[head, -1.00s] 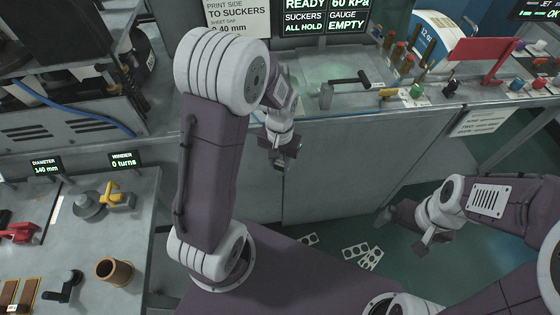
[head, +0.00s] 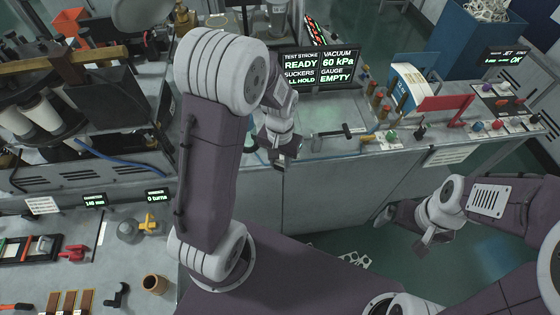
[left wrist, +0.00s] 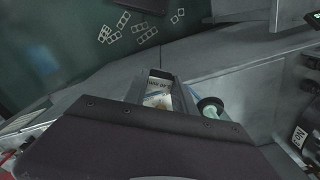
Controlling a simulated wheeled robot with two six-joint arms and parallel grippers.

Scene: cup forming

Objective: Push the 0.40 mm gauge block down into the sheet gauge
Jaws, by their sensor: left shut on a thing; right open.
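My left gripper (head: 281,160) hangs in front of the grey bench, near its front edge, and points down. In the left wrist view its fingers (left wrist: 160,92) are shut on a small pale block (left wrist: 158,100) with dark print, apparently the gauge block; the print is too small to read. In the head view the block is not clear. I cannot make out the sheet gauge for certain. A display (head: 320,70) on the bench reads gauge EMPTY, vacuum 60 kPa. My right gripper (head: 388,215) is open and empty, low at the right above the floor.
A black-handled lever (head: 335,134) lies on the bench just right of my left gripper. A red bar (head: 447,102) and several coloured knobs stand further right. A brown cup (head: 154,284) stands on the left bench. Pale cut sheets (head: 352,259) lie on the green floor.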

